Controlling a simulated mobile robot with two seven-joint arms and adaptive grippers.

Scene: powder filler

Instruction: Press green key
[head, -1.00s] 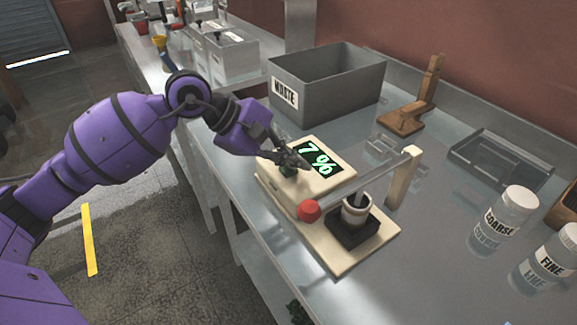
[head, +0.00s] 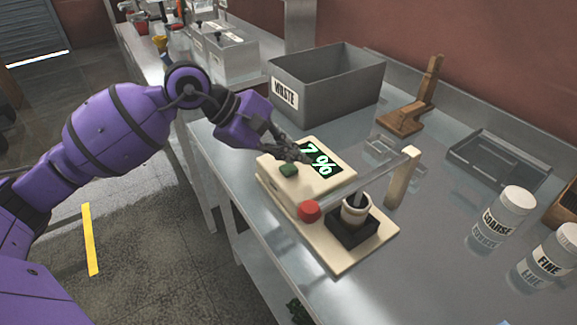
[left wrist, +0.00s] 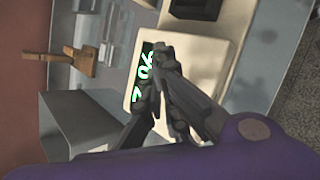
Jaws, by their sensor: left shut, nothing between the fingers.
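My left gripper (head: 300,157) is shut and empty. Its fingertips are above the machine top, just behind the key and next to the display, and the key is uncovered in the head view. In the left wrist view the shut fingers (left wrist: 158,55) overlap the display (left wrist: 143,76), and I cannot make out the key there. My right gripper is not in view.
The filler has a red knob (head: 309,211) and a dark cup holder (head: 353,231) at its front. A grey WASTE bin (head: 335,95) stands behind.

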